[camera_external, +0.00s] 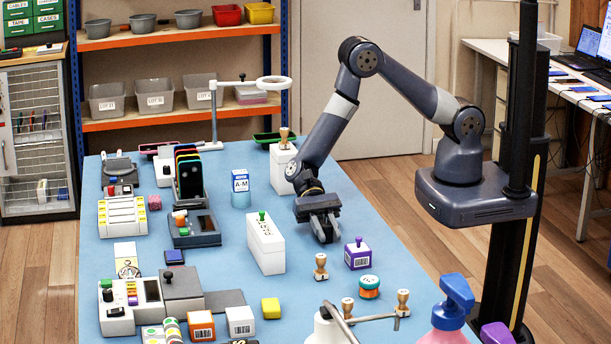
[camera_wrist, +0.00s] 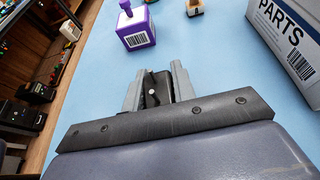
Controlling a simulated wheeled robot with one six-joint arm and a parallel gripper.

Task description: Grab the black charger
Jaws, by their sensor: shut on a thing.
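My gripper (camera_external: 324,230) is low over the blue table, between the white PARTS box and the purple box. In the wrist view my gripper (camera_wrist: 156,84) has its two grey fingers closed on a small black thing, which looks like the black charger (camera_wrist: 158,92). A small pale spot shows on it. Its lower part is hidden behind the wrist. In the external view the charger cannot be told apart from the dark fingers. Whether it touches the table is unclear.
The white PARTS box (camera_external: 266,248) stands left of my gripper. The purple box (camera_external: 357,254) with a barcode is at the right front, and a wooden stamp (camera_external: 320,267) is in front. Bare blue table (camera_external: 235,225) lies further left.

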